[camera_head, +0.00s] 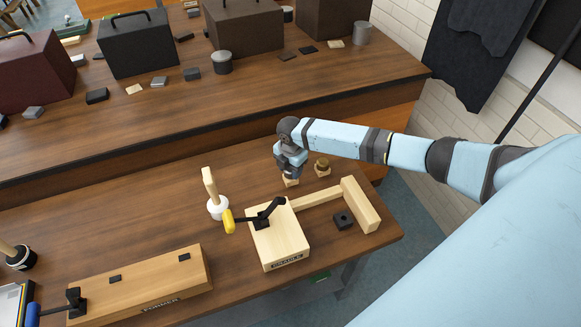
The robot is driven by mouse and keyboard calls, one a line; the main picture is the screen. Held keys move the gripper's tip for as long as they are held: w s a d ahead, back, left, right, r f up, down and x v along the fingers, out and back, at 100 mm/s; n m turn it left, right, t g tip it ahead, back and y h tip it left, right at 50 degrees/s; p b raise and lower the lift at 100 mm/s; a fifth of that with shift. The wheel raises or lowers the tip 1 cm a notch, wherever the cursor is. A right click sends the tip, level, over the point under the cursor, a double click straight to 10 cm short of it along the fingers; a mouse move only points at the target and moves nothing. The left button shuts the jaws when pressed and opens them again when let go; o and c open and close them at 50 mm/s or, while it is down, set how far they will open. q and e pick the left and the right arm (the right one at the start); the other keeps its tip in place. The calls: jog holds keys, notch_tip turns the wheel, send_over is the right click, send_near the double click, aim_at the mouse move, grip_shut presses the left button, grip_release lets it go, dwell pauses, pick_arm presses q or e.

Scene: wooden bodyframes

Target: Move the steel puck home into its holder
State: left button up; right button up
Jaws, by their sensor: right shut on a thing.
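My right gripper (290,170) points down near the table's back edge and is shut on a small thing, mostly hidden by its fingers. A small tan block (291,183) shows right under the fingertips; I cannot tell if it is held or only below. I cannot make out a steel puck for certain. Just right of the gripper stands a small tan block with a round brownish top (322,166). A dark square piece with a hole in its middle (343,219) lies further forward; I cannot tell which piece is the holder. My left gripper is not in view.
A wooden fixture (280,245) with a yellow-handled black clamp and a T-shaped wooden arm (361,205) stands in front. A long wooden block (140,284) lies front left. Another bench with toolboxes (138,43) is behind.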

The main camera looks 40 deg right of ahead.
jog(key=shift+f, duration=0.55)
jog(key=o, duration=1.1)
notch_tip(320, 180, up, 14)
jog(key=shift+f+b, duration=0.1)
jog(key=shift+b, duration=0.7)
